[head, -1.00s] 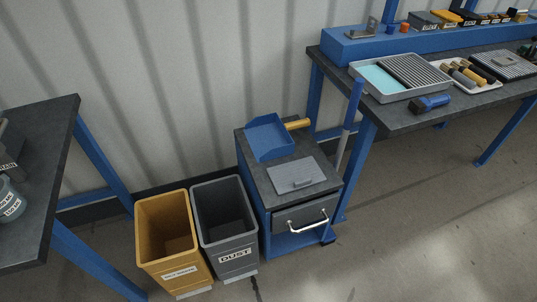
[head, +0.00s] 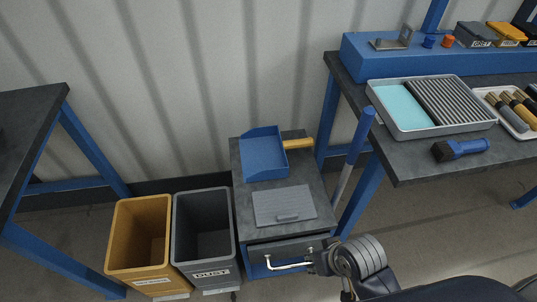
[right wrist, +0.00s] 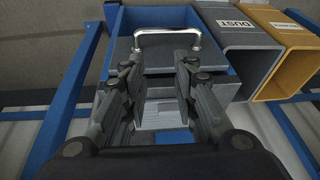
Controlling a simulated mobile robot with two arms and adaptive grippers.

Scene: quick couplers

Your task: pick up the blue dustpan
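The blue dustpan (head: 263,156) lies on top of a small dark drawer cabinet (head: 305,177), with its yellow handle (head: 298,144) pointing right towards the workbench. My right gripper (head: 318,262) is low in front of the cabinet, near the drawer's handle and apart from the dustpan. In the right wrist view its two fingers (right wrist: 160,66) are spread with nothing gripped between them. Beyond them is the drawer handle (right wrist: 167,34), and a small blue patch, probably the dustpan (right wrist: 175,137), shows low between the fingers. My left gripper is not in view.
A grey plate with a small handle (head: 284,205) lies in front of the dustpan. A yellow bin (head: 140,235) and a grey dust bin (head: 204,228) stand left of the cabinet. A blue-handled tool (head: 360,135) leans at the right by the workbench (head: 410,165). A wall is close behind.

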